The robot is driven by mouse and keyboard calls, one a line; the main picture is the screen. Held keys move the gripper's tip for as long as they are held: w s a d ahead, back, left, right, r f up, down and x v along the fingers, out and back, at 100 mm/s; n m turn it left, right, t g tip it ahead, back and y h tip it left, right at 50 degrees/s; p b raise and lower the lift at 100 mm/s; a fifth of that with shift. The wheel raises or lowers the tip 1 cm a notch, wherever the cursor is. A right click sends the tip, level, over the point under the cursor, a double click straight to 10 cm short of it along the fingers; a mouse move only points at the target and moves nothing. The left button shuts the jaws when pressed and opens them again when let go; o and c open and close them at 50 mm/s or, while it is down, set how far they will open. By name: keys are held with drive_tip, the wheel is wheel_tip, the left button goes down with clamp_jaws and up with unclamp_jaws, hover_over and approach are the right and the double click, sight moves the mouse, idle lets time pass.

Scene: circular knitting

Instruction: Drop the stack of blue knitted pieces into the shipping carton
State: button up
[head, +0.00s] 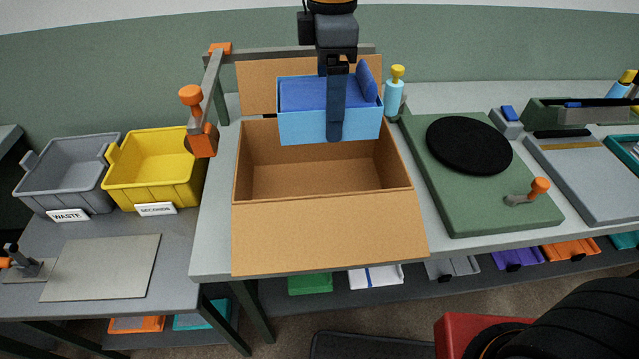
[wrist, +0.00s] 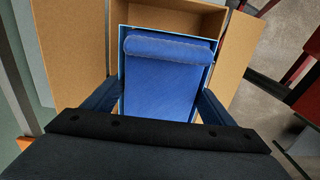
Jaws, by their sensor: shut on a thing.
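The stack of blue knitted pieces (head: 302,94) lies in a light-blue open-topped holder (head: 300,127), with a rolled or folded edge at one end. My gripper (head: 336,130) is shut on the holder and carries it above the shipping carton (head: 330,245). In the wrist view my fingers (wrist: 158,105) lie along both sides of the holder, and the blue stack (wrist: 165,85) is inside its rim. The carton (wrist: 75,45) is open with its flaps folded out. The visible part of its inside is empty; the holder hides the back part.
An arm with orange knobs (head: 191,95) stands at the carton's left. A light-blue bottle with a yellow top (head: 395,95) stands behind right. A green board with a black disc (head: 469,146) lies to the right. Yellow (head: 155,180) and grey (head: 66,178) bins stand left.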

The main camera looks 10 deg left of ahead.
drive_tip(key=shift+f+b, duration=1.25)
drive_tip(key=shift+f, duration=0.4)
drive_tip(key=o, duration=1.5)
wheel_tip(320, 180, up, 8)
drive_tip(key=shift+f+b, duration=0.15)
drive_tip(key=shift+b, duration=0.5)
